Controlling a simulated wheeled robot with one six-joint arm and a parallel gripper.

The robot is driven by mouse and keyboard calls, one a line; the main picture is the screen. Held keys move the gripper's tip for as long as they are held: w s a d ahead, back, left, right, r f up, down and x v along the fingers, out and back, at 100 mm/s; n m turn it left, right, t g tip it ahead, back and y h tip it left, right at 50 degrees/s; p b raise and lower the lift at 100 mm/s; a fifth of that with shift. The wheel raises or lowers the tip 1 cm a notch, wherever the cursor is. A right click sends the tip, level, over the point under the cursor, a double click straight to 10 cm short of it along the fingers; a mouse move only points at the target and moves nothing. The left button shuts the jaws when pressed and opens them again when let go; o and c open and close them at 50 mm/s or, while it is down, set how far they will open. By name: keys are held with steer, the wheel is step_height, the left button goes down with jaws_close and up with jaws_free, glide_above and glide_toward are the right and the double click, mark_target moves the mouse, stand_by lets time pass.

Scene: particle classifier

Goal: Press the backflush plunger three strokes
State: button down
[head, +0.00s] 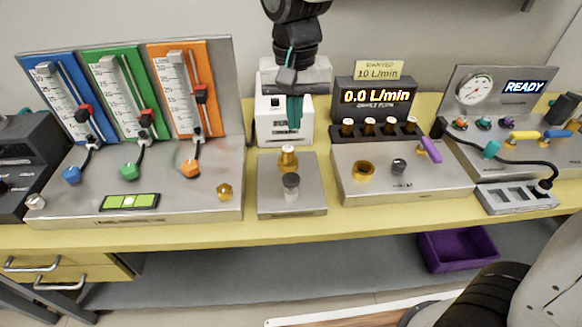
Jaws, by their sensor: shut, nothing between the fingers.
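My gripper (294,118) points down with its teal fingers shut and empty. It hangs in front of a white box (270,135), above and behind a small steel unit (303,203) on the bench. This unit carries a brass post (288,158) at the back and a dark-capped knob (291,184) in front of it. Either could be the backflush plunger; I see no readable label. In the picture the fingertips are just above the brass post, with a gap between them.
A flowmeter panel (235,80) with blue, green and orange scales stands left. Right are a display reading 0.0 L/min (375,98), a steel block (345,190) with brass fittings and a purple lever (430,149), and a gauge panel (475,88) reading READY. A purple bin (455,255) sits below.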

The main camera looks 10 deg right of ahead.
mark_target(291, 179)
steer(key=shift+w+a+f, duration=0.1)
steer(key=shift+w+a, duration=0.05)
steer(key=shift+a, duration=0.15)
steer(key=shift+f, duration=0.1)
step_height(291, 179, down, 14)
steer(key=shift+r, duration=0.1)
stand_by(0.4)
steer(key=shift+f, duration=1.45)
step_height(291, 179, up, 14)
steer(key=shift+r, duration=0.15)
